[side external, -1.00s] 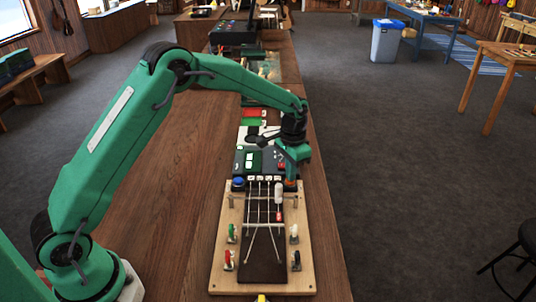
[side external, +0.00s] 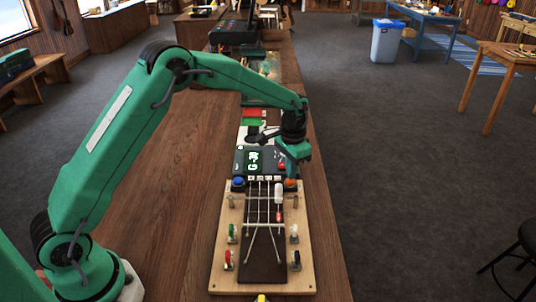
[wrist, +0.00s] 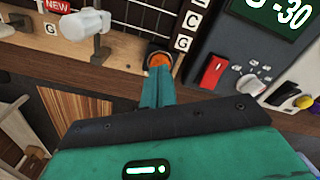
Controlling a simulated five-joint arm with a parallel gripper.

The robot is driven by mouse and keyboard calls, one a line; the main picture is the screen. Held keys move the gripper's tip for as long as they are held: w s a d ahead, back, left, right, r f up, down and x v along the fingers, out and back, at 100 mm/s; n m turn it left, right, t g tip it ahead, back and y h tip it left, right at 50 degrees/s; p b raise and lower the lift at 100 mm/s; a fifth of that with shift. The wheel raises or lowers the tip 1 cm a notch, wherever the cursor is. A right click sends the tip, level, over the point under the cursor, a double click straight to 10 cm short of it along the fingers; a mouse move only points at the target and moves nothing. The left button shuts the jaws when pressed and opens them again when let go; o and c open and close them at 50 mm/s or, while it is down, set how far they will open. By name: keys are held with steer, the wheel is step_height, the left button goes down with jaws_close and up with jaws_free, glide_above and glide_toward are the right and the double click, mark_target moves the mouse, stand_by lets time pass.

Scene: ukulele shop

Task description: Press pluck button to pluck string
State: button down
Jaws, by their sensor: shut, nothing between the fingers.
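The orange round button (side external: 290,183) sits at the right of the board's far end. It also shows in the wrist view (wrist: 158,60), just past my fingertips. My gripper (side external: 294,172) is shut and empty, pointing down right over the button. In the wrist view its fingers (wrist: 158,78) overlap the button's near edge; I cannot tell whether they touch it. The strings (side external: 264,205) run along the dark fretboard of the wooden board (side external: 222,265). The tuner's green display (side external: 253,161) is lit and reads -30 in the wrist view (wrist: 285,15), with its letter partly cut off.
A blue button (side external: 238,182) is at the board's far left. A white peg (side external: 278,193) stands at the right of the strings. A red switch (wrist: 213,71) is on the tuner. Bench on the left is clear.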

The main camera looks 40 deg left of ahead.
steer(key=shift+r, duration=3.05)
steer(key=shift+r, duration=0.1)
steer(key=s+a+r+n+t, duration=0.1)
steer(key=s+a+r+t, duration=0.2)
steer(key=s+r, duration=1.15)
steer(key=s+f+n+t, duration=0.1)
steer(key=s+n+t, duration=0.1)
steer(key=s, duration=1.6)
steer(key=shift+a+f+t, duration=0.3)
steer(key=shift+a, duration=0.15)
